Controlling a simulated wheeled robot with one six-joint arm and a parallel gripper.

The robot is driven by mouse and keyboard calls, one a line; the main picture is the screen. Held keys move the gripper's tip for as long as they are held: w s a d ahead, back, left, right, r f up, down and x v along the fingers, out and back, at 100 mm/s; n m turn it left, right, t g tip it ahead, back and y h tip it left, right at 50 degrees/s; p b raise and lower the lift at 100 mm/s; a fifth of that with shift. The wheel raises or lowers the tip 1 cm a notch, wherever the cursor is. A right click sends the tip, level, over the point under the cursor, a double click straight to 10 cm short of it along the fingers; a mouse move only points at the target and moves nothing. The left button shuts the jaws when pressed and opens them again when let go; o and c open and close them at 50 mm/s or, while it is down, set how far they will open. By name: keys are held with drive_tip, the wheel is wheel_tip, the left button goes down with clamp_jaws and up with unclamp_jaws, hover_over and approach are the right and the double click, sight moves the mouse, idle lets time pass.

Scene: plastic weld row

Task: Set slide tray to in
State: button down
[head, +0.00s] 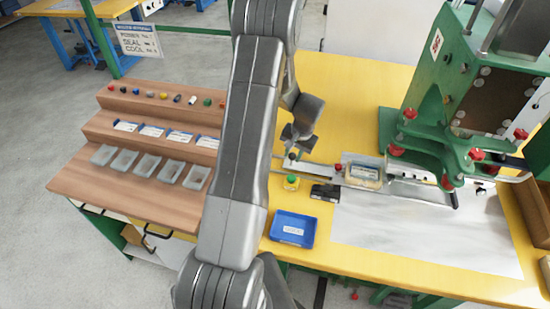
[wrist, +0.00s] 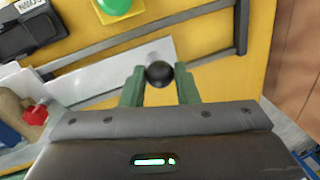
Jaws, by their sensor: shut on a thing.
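The slide tray (head: 362,172) lies on the yellow table, left of the green press (head: 455,110), with a pale part in it. A flat metal strip (head: 315,169) runs left from it toward a black ball knob. In the wrist view the black knob (wrist: 159,74) stands on the end of the grey metal strip (wrist: 105,84). My gripper (head: 293,148) is lowered onto the knob. In the wrist view its two green fingers stand on either side of the knob, and my gripper (wrist: 160,88) is shut on it. The far end of the slide under the press is partly hidden.
A yellow box with a green button (head: 291,183), a black device (head: 325,193) and a blue bin (head: 293,229) sit in front of the strip. A wooden stepped rack (head: 120,190) stands left. Dark rails (wrist: 215,11) run beside the strip.

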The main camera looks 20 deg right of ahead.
sight(304, 167)
drive_tip(key=s+d, duration=0.1)
drive_tip(key=s+d+b, duration=0.1)
drive_tip(key=d, duration=0.1)
drive_tip(key=shift+s+d, duration=0.15)
drive_tip(key=shift+s, duration=0.1)
drive_tip(key=c, duration=1.1)
unclamp_jaws()
drive_tip(key=r, duration=0.4)
drive_tip(key=s+d+r, duration=0.1)
drive_tip(key=r, duration=0.4)
drive_tip(key=s+r+b, duration=0.1)
drive_tip(key=r, duration=0.3)
drive_tip(key=shift+d+r, duration=0.3)
drive_tip(key=shift+d, duration=0.1)
